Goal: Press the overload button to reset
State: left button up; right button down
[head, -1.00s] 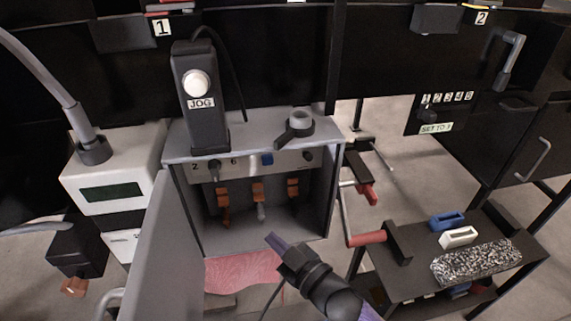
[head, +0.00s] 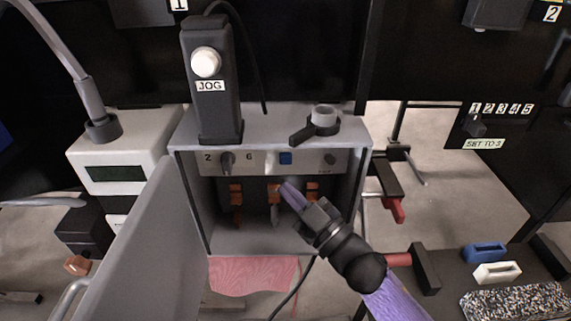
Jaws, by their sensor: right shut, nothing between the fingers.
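The open grey control box (head: 215,133) stands in the middle of the head view. The lettering beside the buttons is too small to read, so I cannot tell which is the overload button. My right gripper (head: 291,193) is shut and empty. Its tips show just below the blue button, in front of the orange-and-grey switches (head: 236,196). I cannot tell its depth, and no contact shows. My left gripper is not in view.
The box's grey door (head: 150,245) hangs open at the left. A JOG pendant (head: 211,105) and a dark lever with a grey ring (head: 318,124) are on top. A white meter box (head: 125,160) stands left. A red-handled crank (head: 392,208) sits right of the box.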

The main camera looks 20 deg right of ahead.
aim_at(286, 160)
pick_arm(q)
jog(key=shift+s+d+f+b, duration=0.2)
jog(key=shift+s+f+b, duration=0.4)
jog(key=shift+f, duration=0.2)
pick_arm(e)
jog(key=w, duration=0.2)
jog(key=w+d, duration=0.1)
jog(key=w, duration=0.1)
jog(key=shift+w+d, duration=0.15)
jog(key=shift+w, duration=0.05)
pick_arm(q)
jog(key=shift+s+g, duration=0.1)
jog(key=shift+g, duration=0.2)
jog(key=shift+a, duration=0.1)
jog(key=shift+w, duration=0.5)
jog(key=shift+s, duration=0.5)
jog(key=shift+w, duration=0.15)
pick_arm(e)
jog(key=shift+w, duration=0.1)
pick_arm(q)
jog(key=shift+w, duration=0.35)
pick_arm(e)
jog(key=shift+w+d, duration=0.15)
jog(key=shift+w, duration=0.15)
